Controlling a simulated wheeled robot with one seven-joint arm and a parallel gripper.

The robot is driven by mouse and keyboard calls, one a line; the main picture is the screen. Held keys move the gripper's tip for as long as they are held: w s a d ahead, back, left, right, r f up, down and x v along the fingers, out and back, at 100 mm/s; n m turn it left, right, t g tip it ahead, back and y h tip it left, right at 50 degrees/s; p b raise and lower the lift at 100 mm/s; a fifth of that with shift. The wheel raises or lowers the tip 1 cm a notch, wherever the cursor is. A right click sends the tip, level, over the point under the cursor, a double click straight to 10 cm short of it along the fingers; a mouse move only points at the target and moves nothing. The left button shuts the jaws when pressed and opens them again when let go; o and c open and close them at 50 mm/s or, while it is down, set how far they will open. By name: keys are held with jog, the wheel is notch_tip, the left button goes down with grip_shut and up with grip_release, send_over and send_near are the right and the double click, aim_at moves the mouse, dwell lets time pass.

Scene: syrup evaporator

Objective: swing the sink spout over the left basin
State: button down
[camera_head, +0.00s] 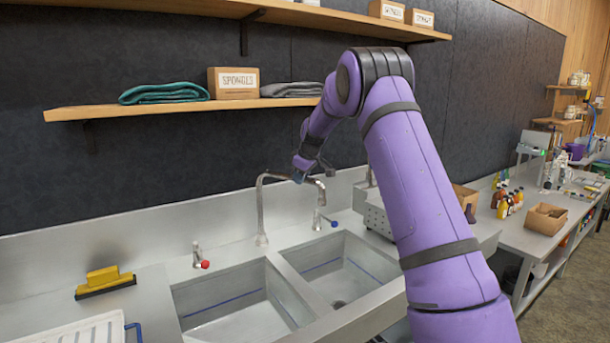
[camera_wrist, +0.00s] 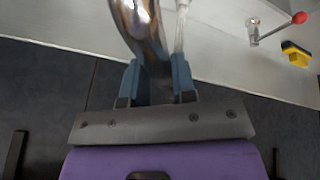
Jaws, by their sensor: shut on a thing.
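The sink spout (camera_head: 261,208) is a chrome gooseneck rising from the back ledge between the two taps. Its arm reaches to the right, with its free end near the blue-handled tap, on the right basin's side. The left basin (camera_head: 240,302) and right basin (camera_head: 343,268) are open and look empty. My gripper (camera_head: 299,175) is at the spout's upper arm. In the wrist view, its two blue fingers (camera_wrist: 156,78) are closed around the chrome tube of the spout (camera_wrist: 140,22), one on each side. My arm hides part of the right basin's side.
A red-handled tap (camera_head: 202,262) and a blue-handled tap (camera_head: 325,220) stand behind the basins. A wooden shelf (camera_head: 180,107) with cloths and a sponge box hangs above.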

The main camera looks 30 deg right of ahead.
jog(key=w+a+m+g+h, duration=0.2)
jog(key=a+m+h, duration=0.3)
jog(key=a+m, duration=0.9)
jog(key=shift+w+a+g, duration=0.2)
jog(key=shift+a+g, duration=0.3)
jog(key=shift+a, duration=3.4)
jog(key=shift+r, duration=0.1)
jog(key=c, duration=0.9)
grip_release()
jog(key=shift+w, duration=0.1)
jog(key=shift+a, duration=0.1)
jog(key=v, duration=1)
jog(key=shift+a+r, duration=0.1)
jog(key=shift+r, duration=0.15)
